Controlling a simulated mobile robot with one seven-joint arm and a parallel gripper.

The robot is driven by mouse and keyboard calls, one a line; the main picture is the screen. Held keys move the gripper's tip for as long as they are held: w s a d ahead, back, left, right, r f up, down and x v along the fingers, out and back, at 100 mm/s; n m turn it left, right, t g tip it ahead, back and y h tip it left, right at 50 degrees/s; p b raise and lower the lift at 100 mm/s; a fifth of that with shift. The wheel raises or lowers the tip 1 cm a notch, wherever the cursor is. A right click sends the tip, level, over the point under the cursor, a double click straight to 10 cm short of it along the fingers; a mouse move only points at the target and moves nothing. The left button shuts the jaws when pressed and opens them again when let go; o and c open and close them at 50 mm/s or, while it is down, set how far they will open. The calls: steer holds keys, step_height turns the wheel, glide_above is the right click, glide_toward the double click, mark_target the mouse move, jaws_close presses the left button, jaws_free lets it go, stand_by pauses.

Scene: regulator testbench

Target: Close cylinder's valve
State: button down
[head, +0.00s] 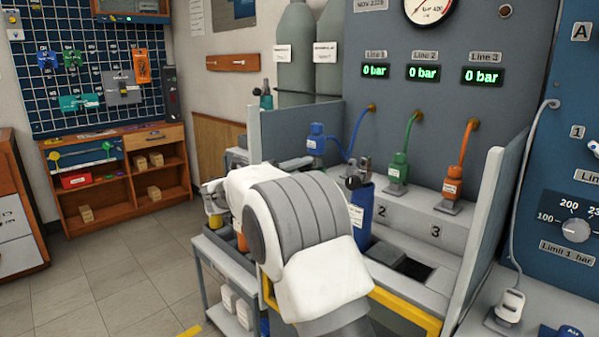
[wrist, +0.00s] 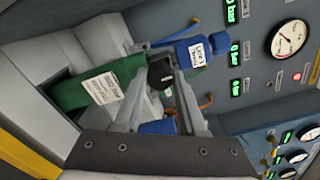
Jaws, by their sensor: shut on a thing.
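In the wrist view, a green gas cylinder (wrist: 88,92) with a white label lies across the turned picture, its valve end to the right. Its black valve knob (wrist: 160,76) sits between the fingers of my gripper (wrist: 162,68), which is shut on it. A blue regulator (wrist: 192,52) with a white label is close beside the valve; it also shows in the head view (head: 317,143). In the head view, my white arm hides the gripper and the green cylinder. A blue cylinder (head: 363,215) stands upright right of the arm.
Three line displays, such as Line 2 (head: 422,73), read 0 bar. A grey divider (head: 490,215) bounds the bay on the right. The floor (head: 130,265) at left is clear.

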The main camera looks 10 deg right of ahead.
stand_by(0.5)
steer(key=shift+c, duration=2.4)
jaws_free()
steer(key=p+v, duration=0.4)
steer(key=v, duration=1.3)
steer(key=shift+a, duration=0.2)
steer(key=shift+r, duration=0.15)
